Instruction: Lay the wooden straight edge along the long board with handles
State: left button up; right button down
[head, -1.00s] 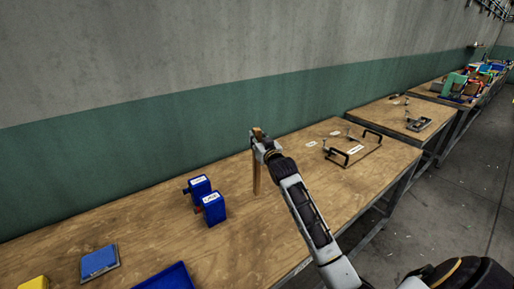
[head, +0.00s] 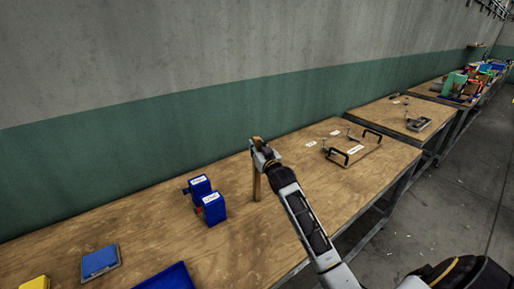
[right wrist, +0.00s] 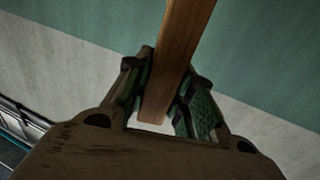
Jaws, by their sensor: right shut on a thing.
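The wooden straight edge (head: 257,186) is a narrow brown strip. My right gripper (head: 258,148) is shut on it near its upper end in the head view, and it hangs nearly upright over the table. In the right wrist view the straight edge (right wrist: 183,50) runs between the two fingers (right wrist: 165,88). Whether its lower end touches the table is unclear. The long board with handles (head: 362,153) lies on the table to the right of the gripper, with a black handle at each end and a white label. My left gripper is not in view.
Two blue boxes with white labels (head: 212,208) stand left of the straight edge. A blue pad (head: 100,262), a blue tray (head: 165,277) and a yellow item (head: 36,283) lie nearer. Bare tabletop (head: 300,190) lies between gripper and board. A wall runs behind.

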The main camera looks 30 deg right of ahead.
jog(key=c, duration=1.2)
grip_release()
jog(key=shift+f, duration=0.1)
jog(key=shift+s+a, duration=0.15)
jog(key=shift+s, duration=1.15)
jog(key=s+a+b, duration=0.1)
jog(key=s+b, duration=0.1)
jog(key=s, duration=0.7)
jog(key=shift+s, duration=0.15)
jog(key=shift+o, duration=0.2)
